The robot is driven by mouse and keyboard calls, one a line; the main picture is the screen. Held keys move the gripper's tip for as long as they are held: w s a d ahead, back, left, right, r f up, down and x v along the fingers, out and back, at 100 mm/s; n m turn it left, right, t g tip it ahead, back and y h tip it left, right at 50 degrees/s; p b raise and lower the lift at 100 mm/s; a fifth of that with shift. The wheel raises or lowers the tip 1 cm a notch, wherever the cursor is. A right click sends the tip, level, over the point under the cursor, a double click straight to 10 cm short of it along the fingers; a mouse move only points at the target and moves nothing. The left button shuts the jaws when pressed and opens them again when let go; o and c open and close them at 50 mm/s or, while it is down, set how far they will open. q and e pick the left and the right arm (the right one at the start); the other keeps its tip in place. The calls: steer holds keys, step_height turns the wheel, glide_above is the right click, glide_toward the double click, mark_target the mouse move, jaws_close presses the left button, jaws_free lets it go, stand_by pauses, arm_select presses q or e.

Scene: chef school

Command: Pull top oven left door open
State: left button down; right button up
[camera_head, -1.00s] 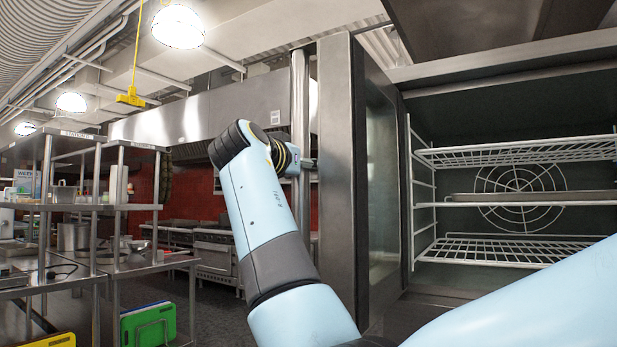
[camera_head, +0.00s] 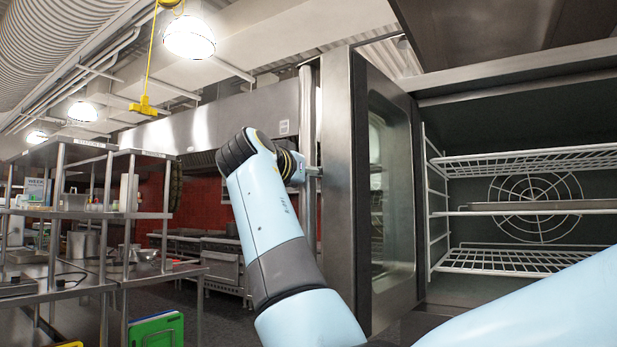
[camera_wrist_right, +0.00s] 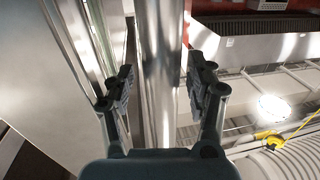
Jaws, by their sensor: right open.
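The top oven's left door (camera_head: 337,170) stands open at the left of the oven cavity, its inner face and glass window (camera_head: 390,190) turned toward the head camera. Its vertical bar handle (camera_head: 307,100) is on the far side of the door. In the right wrist view the handle (camera_wrist_right: 160,45) runs between the two fingers of my right gripper (camera_wrist_right: 163,80). The fingers are apart, with a gap on each side of the bar. In the head view my right wrist mostly hides this gripper, beside the door's outer face. My left gripper is not in view.
The open oven cavity holds wire racks (camera_head: 530,161) and a tray (camera_head: 545,206). Steel shelving (camera_head: 90,214) with kitchenware stands at the left, a green board (camera_head: 156,330) below it. Floor shows between the shelving and my arm. A yellow hanging connector (camera_head: 148,107) is overhead.

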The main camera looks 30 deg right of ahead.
mark_target(309, 127)
steer(key=r, duration=0.6)
steer(key=d+r, duration=0.1)
steer(key=r, duration=0.3)
steer(key=shift+s, duration=0.1)
steer(key=shift+a, duration=0.1)
steer(key=w+a+p, duration=0.1)
steer(key=w+a, duration=0.2)
steer(key=a, duration=0.9)
steer(key=shift+p, duration=0.3)
stand_by(0.5)
stand_by(0.5)
